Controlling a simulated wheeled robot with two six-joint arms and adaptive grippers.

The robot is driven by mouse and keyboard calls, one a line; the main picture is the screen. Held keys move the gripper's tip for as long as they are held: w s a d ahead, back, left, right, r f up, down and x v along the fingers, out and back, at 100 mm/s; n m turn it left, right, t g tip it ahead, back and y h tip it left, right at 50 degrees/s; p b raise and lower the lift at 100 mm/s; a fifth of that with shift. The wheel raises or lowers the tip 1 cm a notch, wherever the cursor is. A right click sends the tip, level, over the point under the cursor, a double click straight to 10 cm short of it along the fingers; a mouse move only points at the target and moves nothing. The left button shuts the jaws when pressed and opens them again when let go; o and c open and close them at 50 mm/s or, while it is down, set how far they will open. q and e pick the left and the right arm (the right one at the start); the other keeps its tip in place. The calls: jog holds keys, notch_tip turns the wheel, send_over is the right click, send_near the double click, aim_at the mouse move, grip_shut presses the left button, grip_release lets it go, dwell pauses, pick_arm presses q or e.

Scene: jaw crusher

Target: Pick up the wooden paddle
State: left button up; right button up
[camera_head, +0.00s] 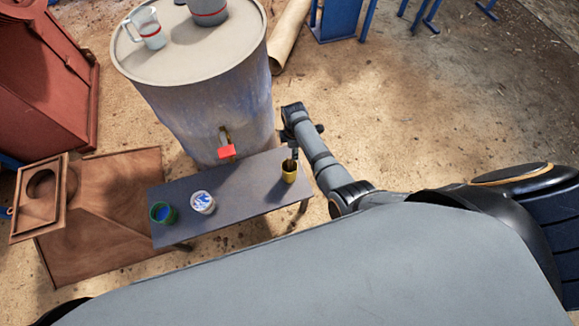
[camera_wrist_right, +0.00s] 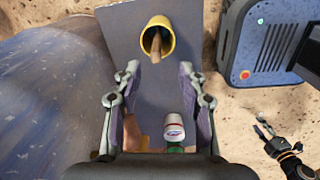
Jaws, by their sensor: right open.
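The wooden paddle (camera_wrist_right: 157,44) stands tilted in a yellow cup (camera_wrist_right: 155,24) in the right wrist view; its lower part is hidden inside the cup. In the head view the yellow cup (camera_head: 288,175) is at the right end of a small dark table, with a dark upright shape in it. My right gripper (camera_wrist_right: 154,78) is open and empty, its fingers apart on either side of the view below the cup. My right arm lies beside the table in the head view; its fingers cannot be made out there. My left gripper (camera_wrist_right: 277,138) appears small at the lower right.
The dark table (camera_head: 240,190) also bears a white-and-blue can (camera_head: 202,202) and a green cup (camera_head: 162,213). A large drum (camera_head: 215,105) stands close behind it.

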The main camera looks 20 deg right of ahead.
aim_at(290, 158)
jog(key=shift+w+a+f+n, duration=0.1)
jog(key=shift+w+a+n, duration=0.15)
jog(key=shift+a+n, duration=0.2)
jog(key=shift+w+a+f+n, duration=0.1)
jog(key=shift+w+a+n, duration=0.1)
jog(key=shift+a+n, duration=0.25)
notch_tip(290, 158, down, 5)
jog(key=b, duration=0.5)
jog(key=shift+f+b, duration=0.1)
jog(key=shift+b, duration=0.25)
jog(key=f+b, duration=0.3)
jog(key=b, duration=0.1)
jog(key=f+b, duration=0.2)
jog(key=b, duration=0.1)
jog(key=shift+w+d+f, duration=0.1)
jog(key=shift+d+f, duration=0.2)
jog(key=shift+d, duration=0.05)
jog(key=shift+r, duration=0.2)
grip_shut()
